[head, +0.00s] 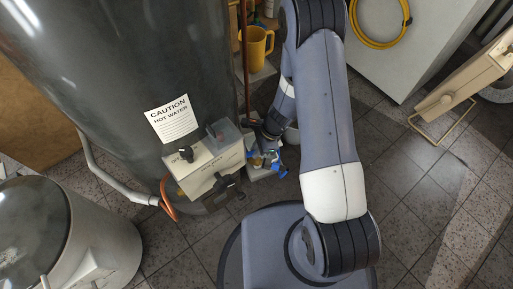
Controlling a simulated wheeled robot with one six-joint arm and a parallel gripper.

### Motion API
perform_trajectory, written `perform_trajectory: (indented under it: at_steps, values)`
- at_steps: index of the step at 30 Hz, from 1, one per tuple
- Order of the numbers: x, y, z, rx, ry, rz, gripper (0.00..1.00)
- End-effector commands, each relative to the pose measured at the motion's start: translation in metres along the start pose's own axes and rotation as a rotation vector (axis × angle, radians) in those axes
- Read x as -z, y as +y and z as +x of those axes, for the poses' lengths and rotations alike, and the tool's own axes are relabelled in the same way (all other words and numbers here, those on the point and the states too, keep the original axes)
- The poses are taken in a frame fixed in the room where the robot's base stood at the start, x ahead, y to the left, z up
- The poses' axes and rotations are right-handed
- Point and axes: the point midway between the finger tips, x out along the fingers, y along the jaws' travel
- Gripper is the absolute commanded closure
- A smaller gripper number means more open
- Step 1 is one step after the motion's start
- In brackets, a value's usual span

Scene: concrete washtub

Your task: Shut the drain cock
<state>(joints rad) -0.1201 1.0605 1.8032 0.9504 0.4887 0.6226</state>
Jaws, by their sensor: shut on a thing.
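A small cock with a blue handle (279,170) and a brass-coloured part sits low at the right side of the dark tank (130,60), just right of the control box. It looks like the drain cock. My arm reaches down from above to it. My gripper (266,150) is at the cock, shut on it as far as I can see. The fingers are small and partly hidden by the box and my wrist, so the exact grip and the handle's angle cannot be made out.
A beige control box (205,165) with black knobs juts from the tank beside my gripper. Behind are a yellow mug (257,46) and a white cabinet (400,45) with a yellow hose (380,40).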

Motion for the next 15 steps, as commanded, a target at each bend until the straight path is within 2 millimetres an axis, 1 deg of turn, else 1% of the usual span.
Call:
perform_trajectory:
  at_steps: [9, 15]
  values:
    - [-0.0005, -0.0021, -0.0005, -0.087, 0.000, -0.213, 1.00]
    - [-0.0007, -0.0026, 0.0002, -0.132, 0.000, -0.319, 1.00]
